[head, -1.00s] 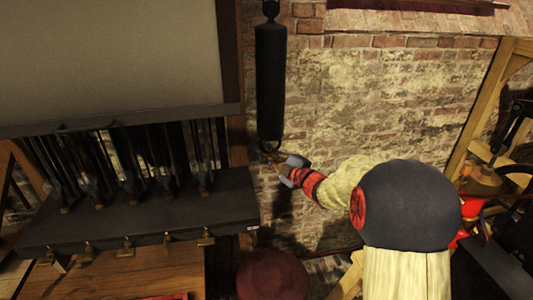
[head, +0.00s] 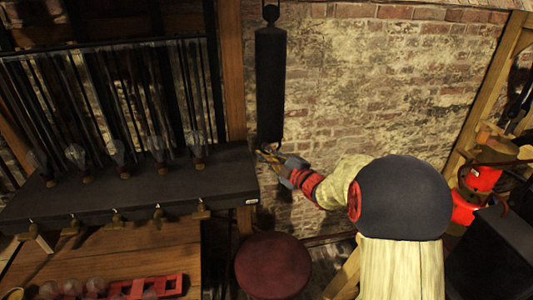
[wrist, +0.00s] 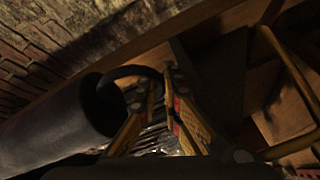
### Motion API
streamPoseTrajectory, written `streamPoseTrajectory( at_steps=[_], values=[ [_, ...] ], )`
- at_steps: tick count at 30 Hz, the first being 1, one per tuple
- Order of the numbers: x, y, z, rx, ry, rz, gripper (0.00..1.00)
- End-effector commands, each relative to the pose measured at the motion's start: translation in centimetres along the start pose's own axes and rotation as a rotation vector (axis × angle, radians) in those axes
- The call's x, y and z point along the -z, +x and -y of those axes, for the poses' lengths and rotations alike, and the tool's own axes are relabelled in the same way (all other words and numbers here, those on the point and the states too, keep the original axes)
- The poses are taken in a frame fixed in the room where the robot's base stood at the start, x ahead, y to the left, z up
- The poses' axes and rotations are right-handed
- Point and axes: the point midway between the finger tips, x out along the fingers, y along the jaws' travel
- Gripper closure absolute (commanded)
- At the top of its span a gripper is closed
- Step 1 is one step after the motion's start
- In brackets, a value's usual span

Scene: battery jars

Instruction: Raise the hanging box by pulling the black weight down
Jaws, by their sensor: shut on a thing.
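The black weight (head: 269,80) is a long upright cylinder hanging in front of the brick wall, with a loop at its bottom end. My gripper (head: 271,154) is at that loop, just below the weight, and is shut on it. In the wrist view the dark curved loop (wrist: 135,71) runs from the weight's end (wrist: 50,125) to between my gripper's fingers (wrist: 155,122). Of the hanging box, a dark lower edge (head: 110,43) seems to show at the upper left; its pale panel is out of view.
A dark shelf (head: 120,190) with brass fittings stands at left above a wooden table (head: 110,255). A red holder (head: 150,287) lies on the table. A round dark-red stool (head: 273,265) stands below my gripper. A wooden post (head: 230,70) stands left of the weight.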

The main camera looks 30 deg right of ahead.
Motion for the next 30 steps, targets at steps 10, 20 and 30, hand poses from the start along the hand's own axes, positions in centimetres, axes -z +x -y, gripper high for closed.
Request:
streamPoseTrajectory(
  at_steps=[10, 20, 30],
  values=[
    [0.2, 0.0, 0.4, 0.006, 0.0, -0.006, 0.77],
    [0.1, 0.0, 0.1, 0.002, 0.0, -0.002, 0.71],
    [0.0, -3.2, 0.0, 0.001, 0.0, 0.001, 0.71]
  ],
)
